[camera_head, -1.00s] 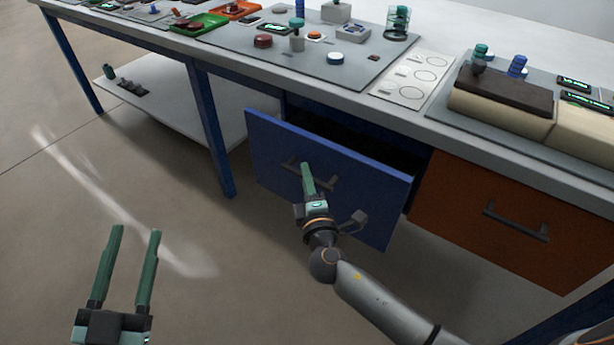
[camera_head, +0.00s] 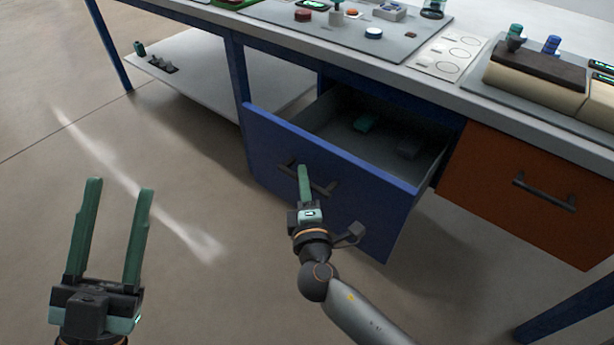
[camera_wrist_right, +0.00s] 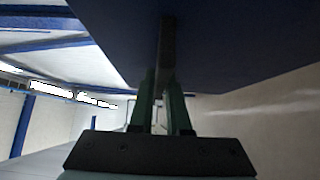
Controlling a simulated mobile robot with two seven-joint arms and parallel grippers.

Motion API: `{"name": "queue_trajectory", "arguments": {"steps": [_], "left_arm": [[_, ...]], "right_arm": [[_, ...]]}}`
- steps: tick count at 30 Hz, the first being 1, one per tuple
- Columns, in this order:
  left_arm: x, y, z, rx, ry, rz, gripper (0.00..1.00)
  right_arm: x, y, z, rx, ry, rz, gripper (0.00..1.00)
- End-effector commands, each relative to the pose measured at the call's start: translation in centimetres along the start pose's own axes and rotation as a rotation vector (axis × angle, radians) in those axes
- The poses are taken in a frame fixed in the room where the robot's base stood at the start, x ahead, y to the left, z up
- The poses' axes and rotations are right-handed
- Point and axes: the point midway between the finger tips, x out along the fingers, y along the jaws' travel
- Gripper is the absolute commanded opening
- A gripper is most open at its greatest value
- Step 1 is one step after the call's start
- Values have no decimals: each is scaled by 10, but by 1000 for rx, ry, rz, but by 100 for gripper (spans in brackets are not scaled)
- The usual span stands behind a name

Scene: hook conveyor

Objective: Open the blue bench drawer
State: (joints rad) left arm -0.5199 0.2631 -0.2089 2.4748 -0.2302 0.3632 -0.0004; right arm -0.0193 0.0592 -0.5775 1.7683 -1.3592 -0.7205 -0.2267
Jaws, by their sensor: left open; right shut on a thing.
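The blue drawer (camera_head: 350,205) stands well out from the bench, and its inside shows in the head view. My right gripper (camera_head: 304,180) is shut on the drawer's dark handle (camera_head: 322,188). In the right wrist view the two green fingers (camera_wrist_right: 161,100) close around the handle bar (camera_wrist_right: 167,50), in front of the dark drawer face. My left gripper (camera_head: 112,190) is open and empty above the floor, left of the drawer.
An orange drawer (camera_head: 530,190) to the right is closed. The bench top (camera_head: 480,100) carries a grey panel with buttons, a card with circles and a block with knobs. A low white shelf (camera_head: 210,75) is at left. The floor (camera_head: 180,190) before the bench is clear.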

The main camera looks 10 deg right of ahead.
Motion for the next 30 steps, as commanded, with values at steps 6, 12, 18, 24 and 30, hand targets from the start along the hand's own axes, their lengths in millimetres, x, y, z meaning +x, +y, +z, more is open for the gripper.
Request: {"name": "queue_trajectory", "arguments": {"steps": [6, 12, 18, 24, 30], "left_arm": [[0, 0, -3, 4, 14, 1, 50], [0, 0, -4, 5, 16, 1, 50], [0, 0, -4, 5, 17, 1, 50], [0, 0, -4, 5, 18, 1, 50], [0, 0, -4, 5, 18, 1, 50]], "right_arm": [[-2, 0, -1, -1, -1, 0, 0], [-2, 0, -2, -1, -1, 0, 0], [-2, 0, -1, -1, -1, 0, 16], [-2, 0, -1, -1, -1, 0, 39], [-2, 0, -2, -1, 0, 0, 45]]}}
